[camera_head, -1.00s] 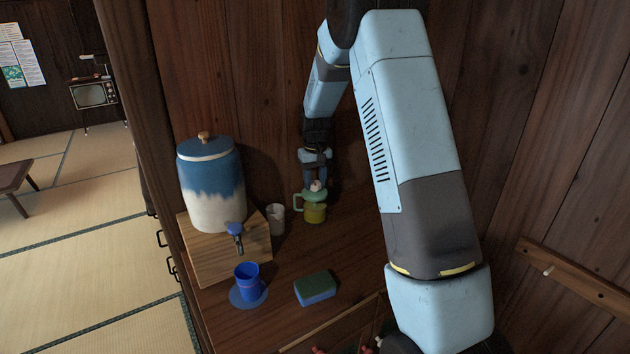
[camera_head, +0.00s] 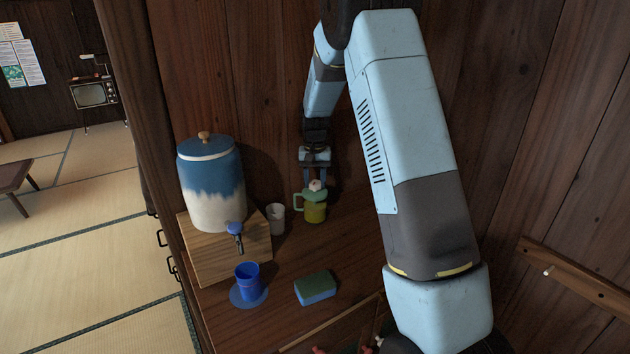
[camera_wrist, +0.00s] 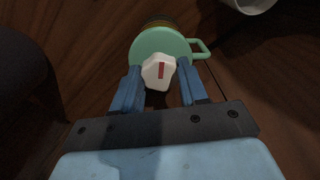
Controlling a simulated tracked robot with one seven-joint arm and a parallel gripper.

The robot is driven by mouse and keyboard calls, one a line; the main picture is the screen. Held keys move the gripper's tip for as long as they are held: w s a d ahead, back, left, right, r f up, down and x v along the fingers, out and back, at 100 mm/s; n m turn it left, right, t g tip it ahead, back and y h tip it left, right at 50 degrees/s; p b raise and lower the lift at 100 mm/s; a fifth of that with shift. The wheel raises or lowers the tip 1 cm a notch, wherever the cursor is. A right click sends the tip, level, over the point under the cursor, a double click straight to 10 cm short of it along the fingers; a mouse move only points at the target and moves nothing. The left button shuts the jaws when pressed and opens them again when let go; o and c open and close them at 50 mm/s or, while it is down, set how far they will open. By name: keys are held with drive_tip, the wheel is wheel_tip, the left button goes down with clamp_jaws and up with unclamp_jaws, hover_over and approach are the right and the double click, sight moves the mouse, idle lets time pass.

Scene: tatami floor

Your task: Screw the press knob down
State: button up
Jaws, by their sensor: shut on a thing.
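The press is a small yellow-green jar (camera_head: 315,213) with a light green lid (camera_head: 310,198) and a handle at its left in the head view. It stands upright on the wooden counter. Its white press knob (camera_head: 316,185) is on top of the lid. In the wrist view the knob (camera_wrist: 158,73) shows a red mark, and the green lid (camera_wrist: 165,44) is behind it with the handle at right. My gripper (camera_wrist: 160,76) points down from above, its blue fingers shut on the knob from two sides. The knob's underside is hidden.
A grey-white cup (camera_head: 275,218) stands just left of the press. A blue-and-white dispenser (camera_head: 213,190) on a wooden block (camera_head: 205,262) is farther left. A blue cup (camera_head: 246,277) on a blue coaster and a green-blue sponge (camera_head: 315,288) lie in front. A wooden wall is behind.

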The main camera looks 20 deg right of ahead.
sight(315, 183)
drive_tip(key=shift+m, duration=1.3)
drive_tip(key=o, duration=1.1)
wheel_tip(315, 183, up, 14)
drive_tip(key=shift+f, duration=0.15)
